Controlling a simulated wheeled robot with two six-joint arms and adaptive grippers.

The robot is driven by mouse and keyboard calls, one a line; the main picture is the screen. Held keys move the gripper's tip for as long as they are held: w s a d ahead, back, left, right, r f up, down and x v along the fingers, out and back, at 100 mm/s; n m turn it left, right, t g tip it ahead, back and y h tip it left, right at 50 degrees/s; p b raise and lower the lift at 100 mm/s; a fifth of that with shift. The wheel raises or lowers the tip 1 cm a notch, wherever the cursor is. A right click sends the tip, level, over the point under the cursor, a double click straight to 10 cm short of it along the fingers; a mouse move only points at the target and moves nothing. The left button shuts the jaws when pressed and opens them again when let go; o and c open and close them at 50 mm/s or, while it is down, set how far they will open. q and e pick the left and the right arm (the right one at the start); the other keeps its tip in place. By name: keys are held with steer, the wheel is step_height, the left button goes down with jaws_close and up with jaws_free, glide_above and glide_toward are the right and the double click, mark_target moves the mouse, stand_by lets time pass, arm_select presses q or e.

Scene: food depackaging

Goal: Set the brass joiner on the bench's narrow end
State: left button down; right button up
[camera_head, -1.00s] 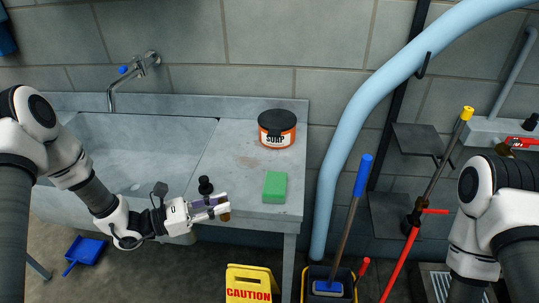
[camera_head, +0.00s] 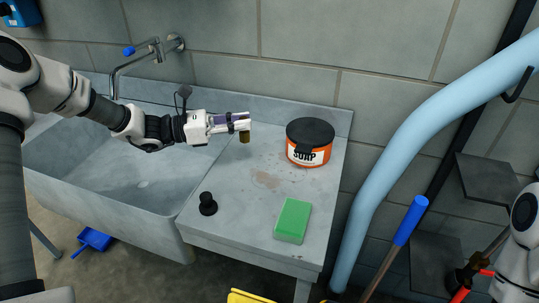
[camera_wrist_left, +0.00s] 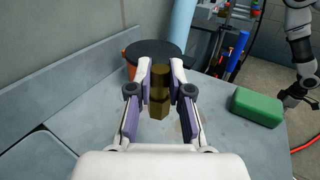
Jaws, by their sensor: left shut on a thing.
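The brass joiner (camera_head: 245,137), a small brown-gold hex fitting, is held upright in my left gripper (camera_head: 246,121). The left wrist view shows the joiner (camera_wrist_left: 160,92) between the two fingers, which are shut on it. In the head view it hangs above the back left part of the grey bench (camera_head: 225,210), left of the soap tub; I cannot tell the exact gap beneath it. My right arm shows at the right edge of the left wrist view, with what looks like its gripper (camera_wrist_left: 291,98), too small to read.
A soap tub (camera_head: 309,145) stands at the bench's back right. A green sponge (camera_head: 292,220) lies near the front right, and a black stopper (camera_head: 208,204) stands front left. The sink (camera_head: 120,175) adjoins on the left. The bench's middle is clear.

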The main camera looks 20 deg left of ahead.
mark_target(243, 135)
arm_select(q)
steer(key=f, duration=0.1)
steer(key=s+f, duration=0.1)
steer(key=f, duration=0.1)
steer(key=shift+s, duration=0.15)
steer(key=f, duration=0.5)
steer(key=shift+w+f, duration=0.15)
steer(key=shift+w, duration=0.2)
steer(key=shift+s, duration=0.2)
steer(key=c, duration=1.1)
jaws_free()
steer(key=shift+w, duration=0.1)
